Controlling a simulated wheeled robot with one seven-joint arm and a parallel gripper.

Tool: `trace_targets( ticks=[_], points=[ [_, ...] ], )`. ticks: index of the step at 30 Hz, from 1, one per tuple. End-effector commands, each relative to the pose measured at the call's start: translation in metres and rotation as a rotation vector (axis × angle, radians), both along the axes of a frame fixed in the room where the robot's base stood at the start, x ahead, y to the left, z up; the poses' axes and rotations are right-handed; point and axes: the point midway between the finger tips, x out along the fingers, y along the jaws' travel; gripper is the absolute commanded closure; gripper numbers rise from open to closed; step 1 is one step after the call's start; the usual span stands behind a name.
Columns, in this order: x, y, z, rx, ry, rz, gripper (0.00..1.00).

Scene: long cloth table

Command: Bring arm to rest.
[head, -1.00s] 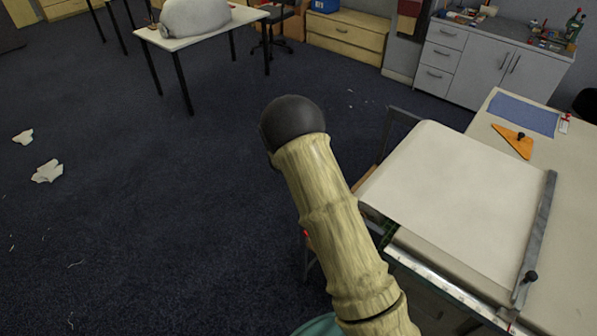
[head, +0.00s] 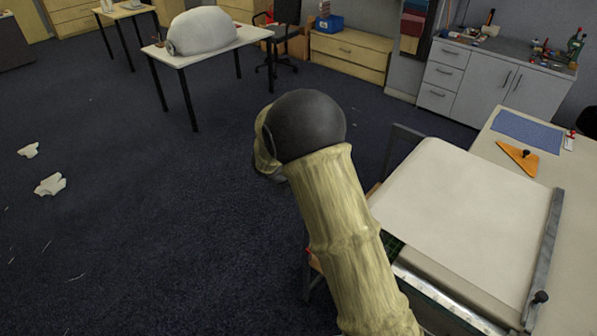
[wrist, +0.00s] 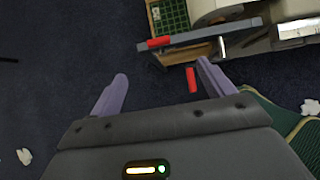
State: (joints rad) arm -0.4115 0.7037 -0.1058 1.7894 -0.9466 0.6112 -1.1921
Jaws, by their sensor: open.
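My arm (head: 345,225) rises from the bottom of the head view, with pale wood-patterned links and a dark round joint at its top. The arm's far end bends away behind that joint, and the gripper is hidden there. In the wrist view my gripper (wrist: 160,72) is open, with two pale purple fingers apart and nothing between them but dark floor. A small red piece (wrist: 192,80) shows close to the right fingertip; I cannot tell what it belongs to.
A white table (head: 215,45) and drawers (head: 350,58) stand farther back. Paper scraps (head: 50,184) lie left on open floor.

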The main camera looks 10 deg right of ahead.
Motion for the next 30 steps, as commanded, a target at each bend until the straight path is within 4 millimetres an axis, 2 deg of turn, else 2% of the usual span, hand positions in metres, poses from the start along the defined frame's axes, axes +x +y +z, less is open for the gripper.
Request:
trace_targets(
  ticks=[6, 8, 11, 15, 21, 27, 30],
  points=[
    [-0.003, -0.004, 0.002, 0.018, -0.005, -0.029, 0.19],
    [-0.010, -0.009, 0.005, 0.052, -0.014, -0.081, 0.19],
    [-0.032, -0.023, 0.014, 0.155, -0.043, -0.246, 0.19],
    [-0.080, -0.045, 0.030, 0.363, -0.109, -0.614, 0.19],
    [-0.155, -0.067, 0.052, 0.640, -0.220, -1.206, 0.19],
    [-0.225, -0.078, 0.067, 0.859, -0.344, -1.799, 0.19],
    [-0.250, -0.080, 0.069, 0.925, -0.392, -2.016, 0.19]
  ],
)
